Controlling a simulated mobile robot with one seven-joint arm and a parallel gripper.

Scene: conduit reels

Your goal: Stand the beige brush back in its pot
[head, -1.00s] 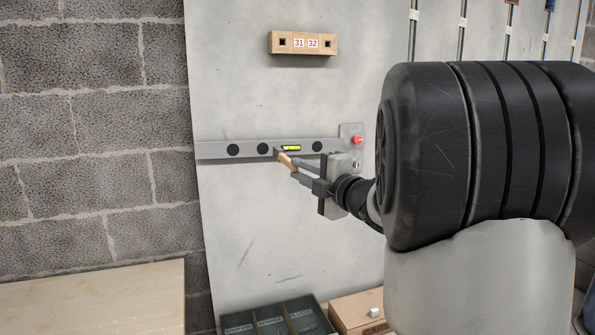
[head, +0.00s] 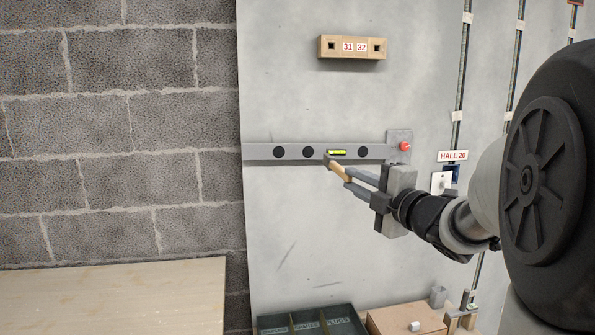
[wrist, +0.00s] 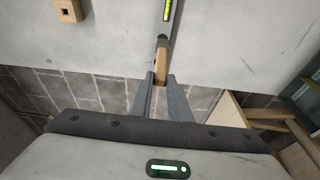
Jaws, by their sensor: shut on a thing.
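My gripper (head: 350,177) is shut on the beige brush (head: 338,169) and holds it in front of the grey wall panel, just below the spirit level. The brush's dark end points up and away from the fingers. In the wrist view the brush (wrist: 162,66) stands out between the two fingertips (wrist: 161,84), its dark end towards the panel. Whether it touches the panel I cannot tell. A small grey upright container (head: 438,296), which looks like the pot, stands low at the right on the bench; its inside is not visible.
The grey level (head: 270,152) is fixed across the panel, with a red knob (head: 405,146) at its right end. A wooden block (head: 328,46) marked 31 and 32 is above. Below are a dark divided tray (head: 290,319), a cardboard box (head: 390,317) and a bare pale board (head: 110,295).

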